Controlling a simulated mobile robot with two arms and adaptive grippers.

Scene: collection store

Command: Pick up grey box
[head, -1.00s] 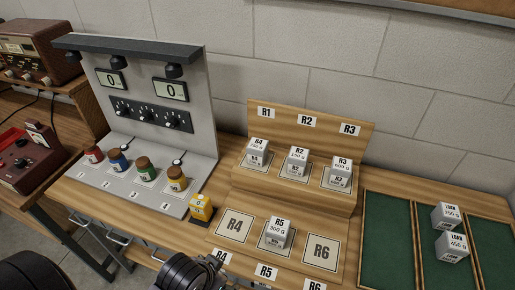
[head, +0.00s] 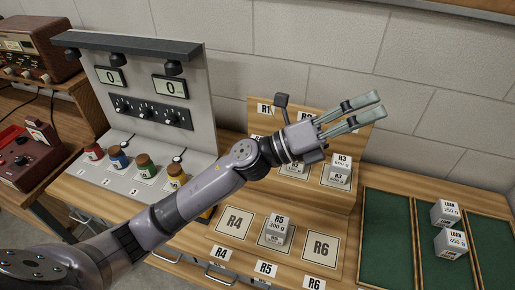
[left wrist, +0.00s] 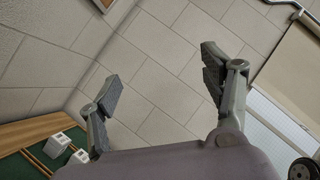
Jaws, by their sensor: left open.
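Several small grey boxes with white labels are in the head view. The R5 box (head: 275,233) sits on the R5 square of the lower step, and the R3 box (head: 338,172) sits on the upper step. Another grey box (head: 294,171) beside it is partly hidden by my left gripper. Two grey LOAN boxes (head: 446,214) (head: 451,244) stand by the green tray sections; two boxes also show in the left wrist view (left wrist: 57,145). My left gripper (head: 380,104) is open and empty, above the stand in front of the wall. It frames bare wall in its wrist view (left wrist: 160,80).
The wooden stand (head: 320,248) has empty R4 and R6 squares. A grey panel (head: 195,110) with displays and several coloured jars stands at left. Green-lined trays (head: 388,240) lie at right. My left arm covers much of the bench front and the yellow box.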

